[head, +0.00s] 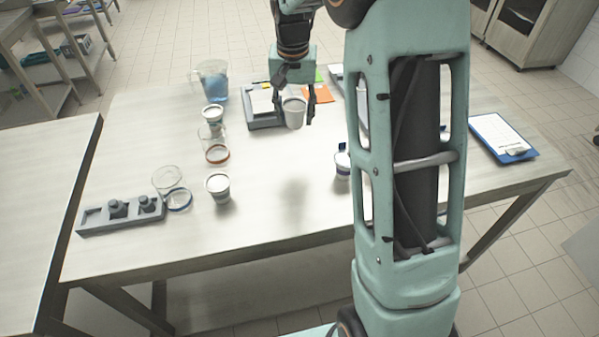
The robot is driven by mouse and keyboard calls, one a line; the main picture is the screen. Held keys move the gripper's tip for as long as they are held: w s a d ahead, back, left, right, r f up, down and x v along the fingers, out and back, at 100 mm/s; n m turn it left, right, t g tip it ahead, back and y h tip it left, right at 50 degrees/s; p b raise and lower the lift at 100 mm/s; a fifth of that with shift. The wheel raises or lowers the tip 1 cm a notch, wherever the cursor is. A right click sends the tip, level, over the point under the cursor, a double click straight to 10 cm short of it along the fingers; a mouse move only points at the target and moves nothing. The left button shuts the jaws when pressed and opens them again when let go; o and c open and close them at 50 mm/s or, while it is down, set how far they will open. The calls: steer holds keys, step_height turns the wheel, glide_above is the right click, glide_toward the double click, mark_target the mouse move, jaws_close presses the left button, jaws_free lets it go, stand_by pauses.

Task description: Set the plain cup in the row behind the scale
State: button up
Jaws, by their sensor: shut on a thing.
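My gripper (295,117) is shut on a pale cup (294,110) with no band that I can see. The cup is upright between the two fingers, in front of the right side of the scale (265,121). It looks lifted off the table, but its exact height is hard to tell. The scale is a dark grey box with a light top, partly hidden by my gripper and the cup. Other white cups stand on the table: one at the left (214,113), one nearer (217,189), and one with a blue band (343,165), partly behind my arm.
A blue-filled pitcher (212,82) stands at the back left. Clear glasses with an orange band (216,147) and a blue band (172,184) stand left. A grey weight block (122,222) lies front left; a clipboard (502,137) lies right. The table's front middle (275,225) is clear.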

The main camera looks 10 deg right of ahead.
steer(key=s+f, duration=0.2)
steer(key=s, duration=0.3)
glide_above(300, 181)
step_height(300, 181, down, 6)
steer(key=shift+s+a+r, duration=0.1)
steer(key=shift+r, duration=0.15)
steer(key=shift+s+f, duration=0.2)
steer(key=shift+f, duration=1.6)
steer(key=shift+f+b, duration=0.2)
steer(key=shift+b, duration=0.2)
steer(key=o, duration=0.7)
steer(key=shift+c, duration=0.2)
steer(key=shift+r, duration=0.1)
step_height(300, 181, up, 12)
steer(key=s+p, duration=0.1)
steer(key=shift+s+a, duration=0.2)
steer(key=shift+a, duration=0.05)
